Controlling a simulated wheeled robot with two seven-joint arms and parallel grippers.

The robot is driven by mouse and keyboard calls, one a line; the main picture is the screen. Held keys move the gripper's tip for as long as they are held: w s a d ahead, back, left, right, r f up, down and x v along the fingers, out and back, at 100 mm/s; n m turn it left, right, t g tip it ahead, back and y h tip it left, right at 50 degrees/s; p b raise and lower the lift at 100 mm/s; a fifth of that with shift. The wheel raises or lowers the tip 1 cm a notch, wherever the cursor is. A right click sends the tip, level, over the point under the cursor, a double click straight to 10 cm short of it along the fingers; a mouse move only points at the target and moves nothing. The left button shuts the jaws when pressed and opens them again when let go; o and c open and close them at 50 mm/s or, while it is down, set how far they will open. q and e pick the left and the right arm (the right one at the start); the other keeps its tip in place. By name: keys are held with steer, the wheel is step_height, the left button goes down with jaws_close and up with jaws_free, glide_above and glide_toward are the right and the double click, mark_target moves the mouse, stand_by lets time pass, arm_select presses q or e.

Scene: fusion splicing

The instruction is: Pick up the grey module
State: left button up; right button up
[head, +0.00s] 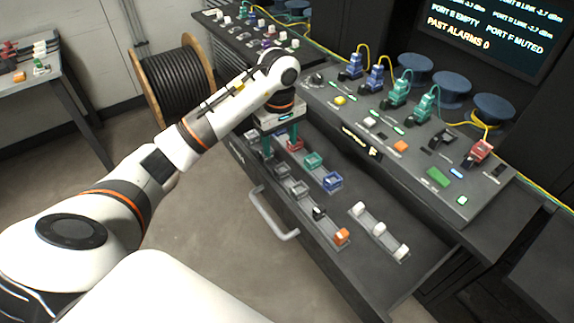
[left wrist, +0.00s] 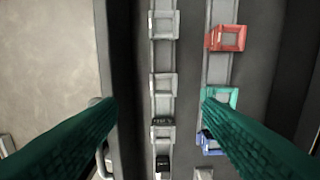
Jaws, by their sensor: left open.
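Several grey modules sit in a row on the left rail of the open drawer. In the head view one grey module (head: 283,168) and another grey module (head: 300,188) show just below my left gripper (head: 280,143). In the left wrist view a grey module (left wrist: 163,86) lies between the open fingers of my left gripper (left wrist: 158,104), and another grey module (left wrist: 163,24) is further up the rail. The fingers are apart and hold nothing. I cannot tell how high they are above the modules. My right gripper is in neither view.
The right rail holds a red module (left wrist: 226,38), a teal module (head: 313,160) and a blue module (head: 332,180), close to my right-hand finger. A black module (head: 319,212), an orange module (head: 341,236) and white modules (head: 379,229) are nearer. The drawer handle (head: 272,215) sticks out in front.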

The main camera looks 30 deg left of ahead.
arm_select(q)
glide_above(282, 170)
steer(key=s, duration=0.1)
step_height(282, 170, down, 4)
steer(key=shift+s+d+f+p, duration=0.1)
steer(key=shift+p, duration=0.25)
steer(key=shift+f, duration=0.25)
steer(key=shift+w+f, duration=0.25)
steer(key=f, duration=0.1)
steer(key=f+p, duration=0.1)
steer(key=f, duration=0.2)
steer(key=shift+w+f, duration=0.25)
steer(key=shift+w, duration=0.05)
steer(key=shift+f, duration=0.15)
steer(key=c, duration=0.9)
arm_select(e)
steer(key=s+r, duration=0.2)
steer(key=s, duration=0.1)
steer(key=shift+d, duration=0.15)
